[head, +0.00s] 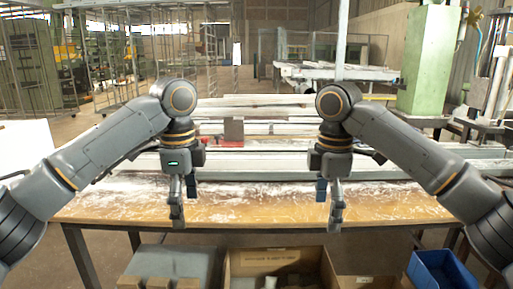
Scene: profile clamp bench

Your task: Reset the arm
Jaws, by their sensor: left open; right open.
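My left gripper (177,203) hangs above the left part of the wooden bench (260,208) and points down. My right gripper (334,203) hangs above the right part of the bench and also points down. Both grippers are open, and nothing shows between their fingers. The two arms come in from the left and right sides and are bent in a near mirror image, with the wrists apart from each other.
Long grey profiles (265,170) lie across the back of the bench, with a small brown block (234,130) among them. In front stand a cardboard box (275,262) and a blue bin (440,271). A green machine column (428,60) stands at the back right. The bench front between the grippers is clear.

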